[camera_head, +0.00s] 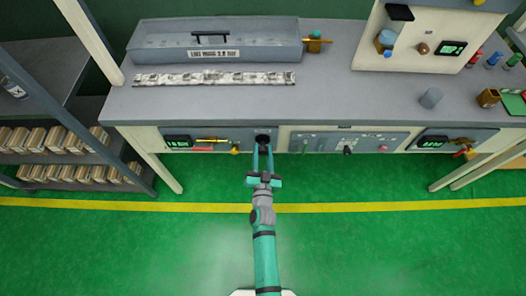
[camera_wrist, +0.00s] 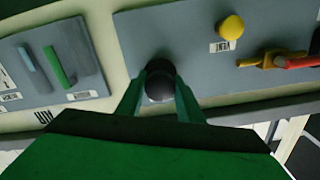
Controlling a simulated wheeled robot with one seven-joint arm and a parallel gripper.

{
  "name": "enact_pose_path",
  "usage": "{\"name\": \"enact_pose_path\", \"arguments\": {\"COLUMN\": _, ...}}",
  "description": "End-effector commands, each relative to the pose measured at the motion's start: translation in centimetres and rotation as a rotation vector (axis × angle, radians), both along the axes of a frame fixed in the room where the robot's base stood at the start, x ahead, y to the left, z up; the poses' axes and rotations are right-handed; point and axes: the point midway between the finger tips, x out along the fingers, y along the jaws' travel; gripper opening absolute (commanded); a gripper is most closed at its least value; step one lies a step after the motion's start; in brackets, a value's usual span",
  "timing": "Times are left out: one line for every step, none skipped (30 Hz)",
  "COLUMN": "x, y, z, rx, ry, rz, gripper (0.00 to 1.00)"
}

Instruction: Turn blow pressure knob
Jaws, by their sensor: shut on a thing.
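A black round knob (camera_wrist: 160,80) sits on a grey panel (camera_wrist: 205,75) on the front of the bench. My gripper (camera_wrist: 160,90) is shut on this knob, with one teal finger on each side of it in the wrist view. In the head view my gripper (camera_head: 263,158) reaches up to the same black knob (camera_head: 263,139) at the right end of the left grey panel (camera_head: 222,132). I cannot read any label on the knob, so I cannot tell its name or its turn angle.
A yellow knob (camera_wrist: 231,27) and a brass valve with a red handle (camera_wrist: 290,62) are beside it. A second panel (camera_head: 350,141) with another black knob is to the right. Shelves of boxes (camera_head: 70,157) stand at left. The green floor (camera_head: 150,250) is clear.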

Motion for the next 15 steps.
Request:
{"name": "enact_pose_path", "arguments": {"x": -0.05, "y": -0.01, "z": -0.01, "rx": 0.041, "ry": 0.000, "rz": 0.000, "gripper": 0.11}}
{"name": "enact_pose_path", "arguments": {"x": -0.06, "y": -0.01, "z": -0.01, "rx": 0.068, "ry": 0.000, "rz": 0.000, "gripper": 0.11}}
{"name": "enact_pose_path", "arguments": {"x": -0.06, "y": -0.01, "z": -0.01, "rx": 0.105, "ry": 0.000, "rz": 0.000, "gripper": 0.11}}
{"name": "enact_pose_path", "arguments": {"x": -0.06, "y": 0.00, "z": -0.01, "rx": 0.134, "ry": 0.000, "rz": 0.000, "gripper": 0.11}}
{"name": "enact_pose_path", "arguments": {"x": -0.06, "y": 0.00, "z": -0.01, "rx": 0.162, "ry": 0.000, "rz": 0.000, "gripper": 0.11}}
{"name": "enact_pose_path", "arguments": {"x": -0.06, "y": 0.00, "z": -0.01, "rx": 0.198, "ry": 0.000, "rz": 0.000, "gripper": 0.11}}
{"name": "enact_pose_path", "arguments": {"x": -0.07, "y": 0.00, "z": -0.01, "rx": 0.226, "ry": 0.000, "rz": 0.000, "gripper": 0.11}}
{"name": "enact_pose_path", "arguments": {"x": -0.07, "y": 0.01, "z": -0.01, "rx": 0.254, "ry": 0.000, "rz": 0.000, "gripper": 0.11}}
{"name": "enact_pose_path", "arguments": {"x": -0.07, "y": 0.01, "z": -0.01, "rx": 0.289, "ry": 0.000, "rz": 0.000, "gripper": 0.11}}
{"name": "enact_pose_path", "arguments": {"x": -0.07, "y": 0.01, "z": -0.01, "rx": 0.315, "ry": 0.000, "rz": 0.000, "gripper": 0.11}}
{"name": "enact_pose_path", "arguments": {"x": -0.08, "y": 0.01, "z": -0.01, "rx": 0.340, "ry": 0.000, "rz": 0.000, "gripper": 0.11}}
{"name": "enact_pose_path", "arguments": {"x": -0.08, "y": 0.00, "z": -0.01, "rx": 0.373, "ry": 0.000, "rz": 0.000, "gripper": 0.11}}
{"name": "enact_pose_path", "arguments": {"x": -0.08, "y": 0.00, "z": -0.01, "rx": 0.397, "ry": 0.000, "rz": 0.000, "gripper": 0.11}}
{"name": "enact_pose_path", "arguments": {"x": -0.08, "y": 0.00, "z": -0.01, "rx": 0.420, "ry": 0.000, "rz": 0.000, "gripper": 0.11}}
{"name": "enact_pose_path", "arguments": {"x": -0.08, "y": 0.00, "z": -0.01, "rx": 0.449, "ry": 0.000, "rz": 0.000, "gripper": 0.11}}
